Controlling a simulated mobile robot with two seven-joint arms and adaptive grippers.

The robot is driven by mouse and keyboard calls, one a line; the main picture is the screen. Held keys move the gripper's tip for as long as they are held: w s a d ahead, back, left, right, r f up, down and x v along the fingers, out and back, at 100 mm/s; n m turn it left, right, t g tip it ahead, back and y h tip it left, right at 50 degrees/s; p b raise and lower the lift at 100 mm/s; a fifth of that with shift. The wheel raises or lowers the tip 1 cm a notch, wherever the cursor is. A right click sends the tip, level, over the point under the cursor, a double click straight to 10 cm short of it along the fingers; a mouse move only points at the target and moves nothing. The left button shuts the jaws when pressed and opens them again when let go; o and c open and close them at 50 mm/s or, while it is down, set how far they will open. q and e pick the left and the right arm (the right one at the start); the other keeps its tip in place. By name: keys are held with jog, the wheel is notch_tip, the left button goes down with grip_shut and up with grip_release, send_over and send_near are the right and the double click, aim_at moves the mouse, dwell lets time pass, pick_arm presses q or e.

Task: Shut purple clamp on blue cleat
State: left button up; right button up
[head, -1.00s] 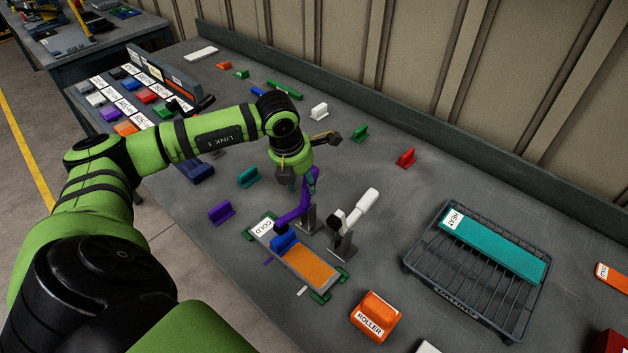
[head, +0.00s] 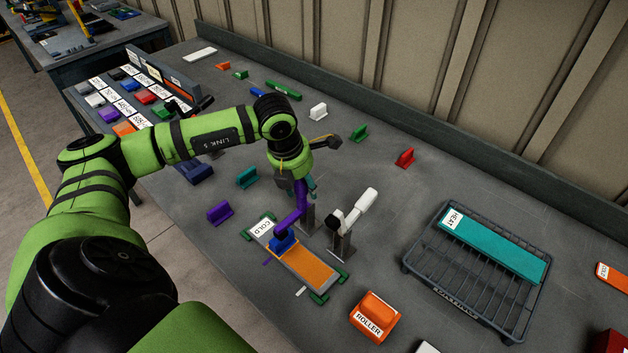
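The purple clamp (head: 293,217) stands at the back edge of the cold plate (head: 259,229), its arm tilted down toward the plate. The lower end of the arm is at the top of the blue cleat (head: 283,244) and looks to be touching it. The blue cleat sits on the plate at the left end of an orange strip (head: 308,265). My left gripper (head: 303,186) is at the upper end of the purple clamp, at its handle. Its fingers are partly hidden, so I cannot tell whether they are shut. My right gripper is not in view.
A white clamp (head: 354,216) with its handle raised stands just right of the purple one. An orange roller block (head: 375,315) lies in front, and a wire rack (head: 478,280) with a teal strip is at right. Loose purple (head: 220,213) and teal (head: 247,178) cleats lie to the left.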

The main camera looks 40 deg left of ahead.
pick_arm(q)
jog(key=shift+d+r, duration=0.1)
jog(key=shift+d, duration=0.05)
jog(key=shift+a, duration=0.2)
jog(key=shift+s+r, duration=0.1)
jog(key=shift+a+p+v, duration=0.2)
jog(key=shift+p+v, duration=0.55)
jog(key=shift+v, duration=0.55)
jog(key=shift+p+v, duration=0.45)
jog(key=shift+v, duration=0.55)
jog(key=shift+p+v, duration=0.35)
jog(key=shift+v, duration=0.8)
jog(key=shift+s+d, duration=0.1)
